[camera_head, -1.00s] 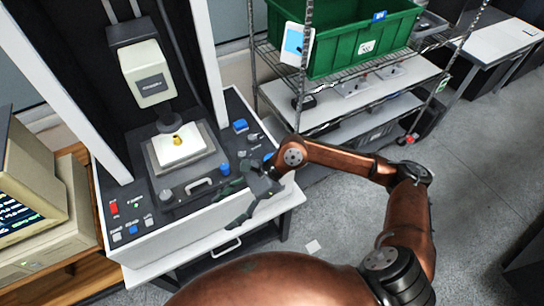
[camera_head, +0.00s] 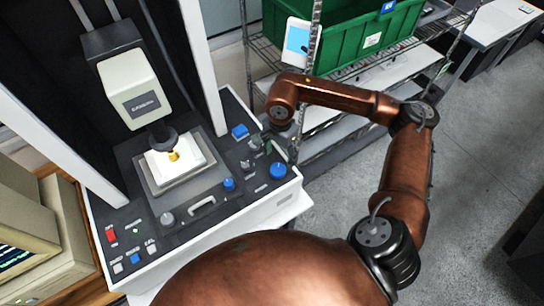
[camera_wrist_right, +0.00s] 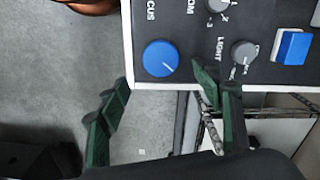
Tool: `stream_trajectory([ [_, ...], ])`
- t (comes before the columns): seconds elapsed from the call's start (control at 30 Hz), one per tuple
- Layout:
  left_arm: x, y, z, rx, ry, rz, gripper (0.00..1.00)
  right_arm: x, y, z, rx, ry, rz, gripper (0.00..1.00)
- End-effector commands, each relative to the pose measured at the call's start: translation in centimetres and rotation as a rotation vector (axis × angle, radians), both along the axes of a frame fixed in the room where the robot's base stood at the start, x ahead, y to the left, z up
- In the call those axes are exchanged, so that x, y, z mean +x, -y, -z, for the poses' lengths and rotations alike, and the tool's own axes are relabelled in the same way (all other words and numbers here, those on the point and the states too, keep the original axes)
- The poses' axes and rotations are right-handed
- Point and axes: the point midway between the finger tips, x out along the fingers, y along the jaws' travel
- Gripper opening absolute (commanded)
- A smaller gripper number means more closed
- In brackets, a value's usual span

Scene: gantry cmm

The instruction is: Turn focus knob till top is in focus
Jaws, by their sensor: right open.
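The focus knob (camera_head: 278,170) is a large round blue knob at the right front corner of the machine's dark control panel. In the right wrist view the blue focus knob (camera_wrist_right: 158,60) has a white pointer line and a partly cut-off "FOCUS" label beside it. My right gripper (camera_head: 275,147) is open, just behind the knob in the head view. In the right wrist view its green fingers (camera_wrist_right: 160,77) are spread wide, one to each side of the knob, and hold nothing. A gold part (camera_head: 174,156) sits on the white stage block under the microscope head (camera_head: 136,88). My left gripper is out of view.
Other controls crowd the panel: a light knob (camera_wrist_right: 243,52), a blue square button (camera_wrist_right: 291,46), a small blue knob (camera_head: 229,184) and a handle (camera_head: 202,206). A wire rack with a green bin (camera_head: 345,40) stands close behind my right arm. An old monitor (camera_head: 22,215) is at left.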

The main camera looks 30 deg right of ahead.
Motion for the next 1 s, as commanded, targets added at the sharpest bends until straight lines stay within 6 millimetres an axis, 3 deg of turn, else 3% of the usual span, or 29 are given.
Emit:
stream_trajectory([
  [0.17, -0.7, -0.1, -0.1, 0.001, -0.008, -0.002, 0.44, 0.0, 0.1, 1.5, -0.005, -0.002, 0.000, 0.60],
  [0.47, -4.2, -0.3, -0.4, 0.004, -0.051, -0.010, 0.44, -0.1, 0.1, 6.1, -0.003, -0.003, 0.001, 0.60],
  [0.7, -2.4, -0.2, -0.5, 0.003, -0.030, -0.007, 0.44, 0.0, 0.1, 7.7, -0.003, 0.000, 0.000, 0.60],
  [0.87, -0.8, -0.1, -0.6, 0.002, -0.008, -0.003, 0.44, 0.0, 0.1, 7.8, -0.003, 0.000, 0.000, 0.60],
  [1.0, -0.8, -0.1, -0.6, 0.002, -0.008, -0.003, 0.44, 0.0, 0.1, 7.7, -0.003, 0.000, 0.000, 0.56],
])
